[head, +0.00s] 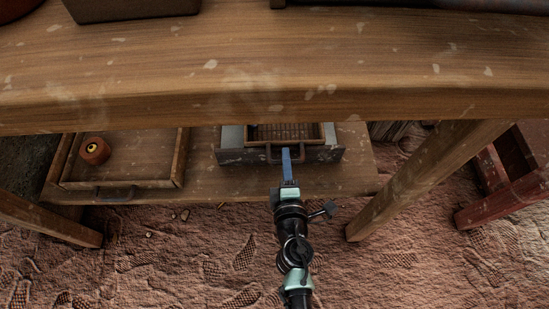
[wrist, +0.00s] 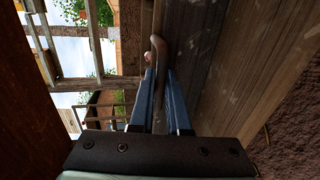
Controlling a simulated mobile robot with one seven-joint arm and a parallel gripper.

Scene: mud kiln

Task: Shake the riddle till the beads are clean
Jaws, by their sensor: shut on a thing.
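The riddle (head: 284,126) looks like a wooden-framed piece with a slatted or meshed floor. It sits inside a dark grey metal tray (head: 232,155) on the low shelf, partly hidden by the table edge above. My gripper (head: 287,157) reaches in from the front and is shut on a curved bar handle at the tray's front. In the wrist view my gripper (wrist: 161,77) has its blue fingers closed around this brown handle (wrist: 158,45). I cannot tell whether the handle belongs to the riddle or the tray.
The thick table top (head: 400,70) overhangs the low shelf (head: 205,185). A shallow wooden tray (head: 178,160) at left holds a small orange-brown pot (head: 95,151). A table leg (head: 425,180) and a red wooden frame (head: 500,208) stand at right. The earth floor in front is mostly clear.

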